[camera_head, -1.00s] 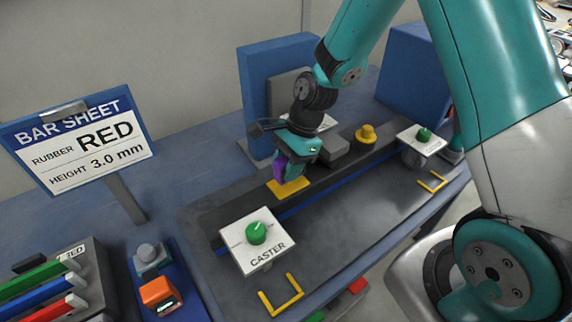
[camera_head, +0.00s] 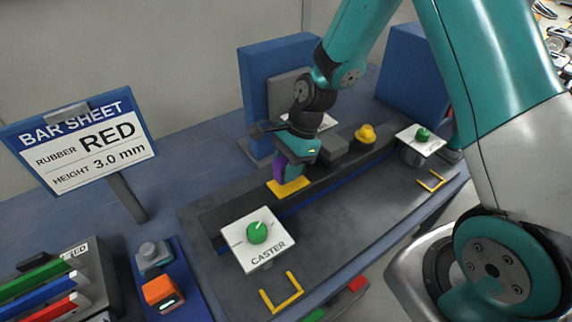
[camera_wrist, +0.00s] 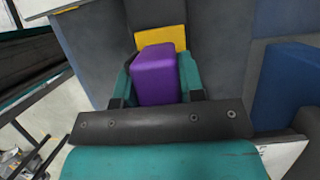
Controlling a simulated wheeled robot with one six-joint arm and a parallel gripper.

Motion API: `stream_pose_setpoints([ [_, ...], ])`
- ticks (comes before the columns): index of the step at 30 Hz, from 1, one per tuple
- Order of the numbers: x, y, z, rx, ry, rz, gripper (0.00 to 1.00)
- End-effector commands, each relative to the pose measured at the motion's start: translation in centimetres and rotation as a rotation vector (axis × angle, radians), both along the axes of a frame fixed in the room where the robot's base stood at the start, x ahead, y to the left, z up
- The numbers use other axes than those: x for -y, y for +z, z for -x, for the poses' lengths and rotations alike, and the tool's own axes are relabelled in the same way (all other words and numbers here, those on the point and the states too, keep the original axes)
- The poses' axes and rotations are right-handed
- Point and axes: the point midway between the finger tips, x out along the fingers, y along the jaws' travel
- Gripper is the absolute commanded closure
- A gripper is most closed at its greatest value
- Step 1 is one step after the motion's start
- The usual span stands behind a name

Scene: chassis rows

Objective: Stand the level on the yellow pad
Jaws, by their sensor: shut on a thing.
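My gripper (camera_head: 285,165) is shut on a purple block (camera_head: 280,166), which seems to be the level. In the wrist view the purple block (camera_wrist: 156,75) sits between the two teal fingers. The yellow pad (camera_head: 289,188) lies flat on the dark strip of the bench, just under and in front of the block. In the wrist view the pad (camera_wrist: 160,38) shows beyond the block's far end. I cannot tell whether the block's lower end touches the pad; the gripper hides part of the block.
A white CASTER plate with a green knob (camera_head: 256,232) stands in front left of the pad. A grey block (camera_head: 331,151) and a yellow knob (camera_head: 365,134) are to the right. A blue upright (camera_head: 270,85) stands behind. A sign (camera_head: 80,145) is at left.

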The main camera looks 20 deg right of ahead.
Motion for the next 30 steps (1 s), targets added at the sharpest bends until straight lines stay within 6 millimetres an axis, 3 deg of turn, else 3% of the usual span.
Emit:
stream_pose_setpoints([
  [30, 0.0, -1.8, 0.0, 0.001, 0.000, 0.000, 0.92],
])
